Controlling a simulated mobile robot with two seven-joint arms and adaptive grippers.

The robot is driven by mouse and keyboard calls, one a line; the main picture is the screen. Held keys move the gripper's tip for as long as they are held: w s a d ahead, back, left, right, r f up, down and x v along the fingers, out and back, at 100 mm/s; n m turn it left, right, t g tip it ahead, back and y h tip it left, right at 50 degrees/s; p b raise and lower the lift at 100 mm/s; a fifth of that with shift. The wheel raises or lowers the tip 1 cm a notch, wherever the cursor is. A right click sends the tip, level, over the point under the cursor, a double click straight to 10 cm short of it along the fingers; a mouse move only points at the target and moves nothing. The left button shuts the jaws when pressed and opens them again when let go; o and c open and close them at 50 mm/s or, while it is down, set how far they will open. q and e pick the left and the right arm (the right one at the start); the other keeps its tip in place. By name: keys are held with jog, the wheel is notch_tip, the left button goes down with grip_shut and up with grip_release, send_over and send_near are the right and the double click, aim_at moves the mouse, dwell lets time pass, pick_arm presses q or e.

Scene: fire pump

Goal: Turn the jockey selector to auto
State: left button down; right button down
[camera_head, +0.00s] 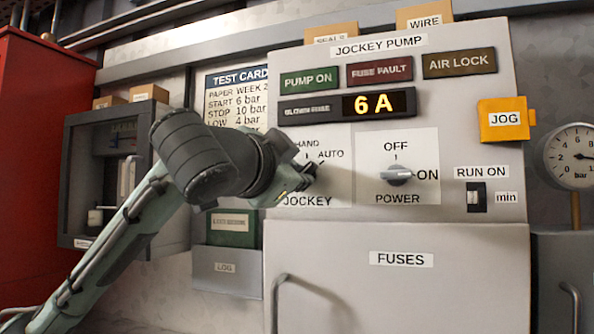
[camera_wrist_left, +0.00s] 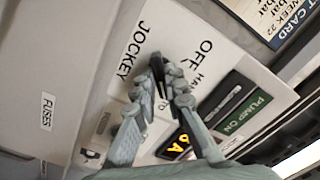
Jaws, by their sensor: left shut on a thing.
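The jockey selector sits on a white plate lettered JOCKEY (camera_head: 307,201) on the grey jockey pump panel. In the head view my left gripper (camera_head: 309,175) covers most of it; the AUTO label (camera_head: 331,154) shows at its upper right and part of HAND above. In the left wrist view the dark selector knob (camera_wrist_left: 158,72) is between the fingertips of my left gripper (camera_wrist_left: 168,80), which is shut on it. OFF shows there too. I cannot tell which mark the knob points at. My right gripper is in neither view.
The power switch (camera_head: 397,176) is close to the right, pointing to ON. The RUN ON switch (camera_head: 476,197) and orange JOG box (camera_head: 505,119) are farther right. The FUSES door (camera_head: 400,285) with a handle is below. A red cabinet (camera_head: 40,160) stands at left.

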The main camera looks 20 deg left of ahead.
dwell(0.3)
pick_arm(q)
jog(key=c, duration=1.6)
grip_release()
jog(key=s, duration=1.2)
jog(key=shift+a, duration=0.2)
